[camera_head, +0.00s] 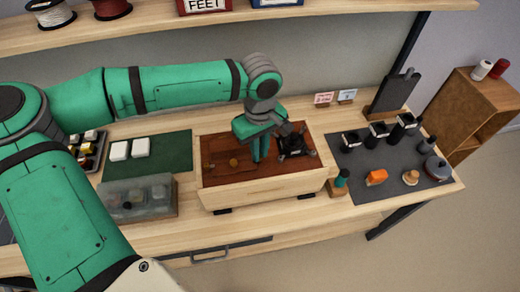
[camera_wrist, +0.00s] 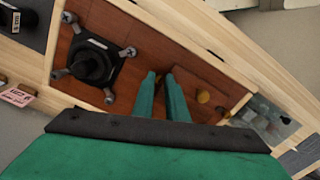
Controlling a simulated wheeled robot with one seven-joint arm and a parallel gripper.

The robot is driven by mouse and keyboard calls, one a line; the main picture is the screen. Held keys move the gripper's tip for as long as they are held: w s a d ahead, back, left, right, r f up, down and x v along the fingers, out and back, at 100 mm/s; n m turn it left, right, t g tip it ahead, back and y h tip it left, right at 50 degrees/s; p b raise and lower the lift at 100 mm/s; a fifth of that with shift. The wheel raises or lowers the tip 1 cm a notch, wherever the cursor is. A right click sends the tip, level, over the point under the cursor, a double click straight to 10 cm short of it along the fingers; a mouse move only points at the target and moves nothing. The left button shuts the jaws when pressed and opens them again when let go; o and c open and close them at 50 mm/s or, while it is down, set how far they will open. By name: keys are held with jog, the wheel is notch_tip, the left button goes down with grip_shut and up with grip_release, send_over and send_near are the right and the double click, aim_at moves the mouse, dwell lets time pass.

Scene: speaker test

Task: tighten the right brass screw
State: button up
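The speaker box (camera_head: 265,190) is a pale wooden case with a reddish-brown panel (camera_head: 215,173) on top. A round brass piece (camera_head: 233,162) stands on the panel left of my gripper; it also shows in the wrist view (camera_wrist: 203,96). A smaller brownish spot (camera_wrist: 222,112) lies beyond it, too blurred to name. A black square part with several grey screws (camera_wrist: 95,60) sits on the panel; in the head view it is right of my gripper (camera_head: 260,158). My green fingers (camera_wrist: 160,76) point down over the panel, slightly apart, with no object visible between them. I cannot make out a right brass screw.
A small green-topped item (camera_head: 341,180) stands close to the box. Left are a green mat (camera_head: 170,165) with white blocks and a clear-lidded case (camera_head: 140,200).

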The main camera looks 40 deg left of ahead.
jog(key=o, duration=0.4)
jog(key=shift+a, duration=0.1)
jog(key=shift+c, duration=0.2)
jog(key=shift+r, duration=0.1)
notch_tip(320, 180, up, 11)
jog(key=shift+f, duration=0.2)
dwell(0.3)
